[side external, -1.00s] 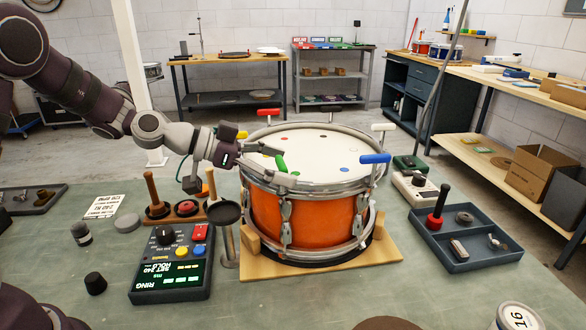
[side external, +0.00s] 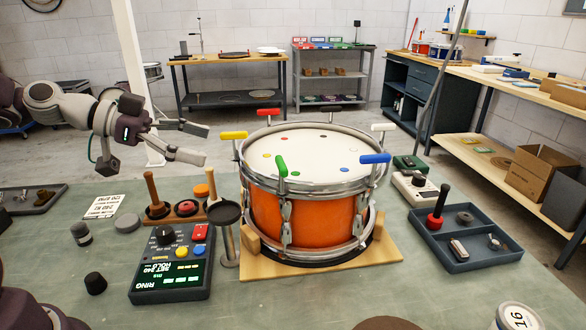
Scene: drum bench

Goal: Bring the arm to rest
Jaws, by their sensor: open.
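My gripper (side external: 204,144) is open and empty at the left, in the air to the left of the drum. Its two fingers point right and stand well apart. It touches nothing that I can see. The orange snare drum (side external: 277,219) stands upright on a wooden base (side external: 270,270) in the middle of the bench (side external: 340,301). Coloured T-handled keys stand around its rim, among them a green key (side external: 281,166), a yellow key (side external: 233,136) and a blue key (side external: 375,158).
A dark control box (side external: 170,290) with a lit display lies in front of the drum's left side. A stand with a round dark cup (side external: 224,213) rises beside it. A blue-grey tray (side external: 456,266) holds small parts at the right. The front of the bench is mostly clear.

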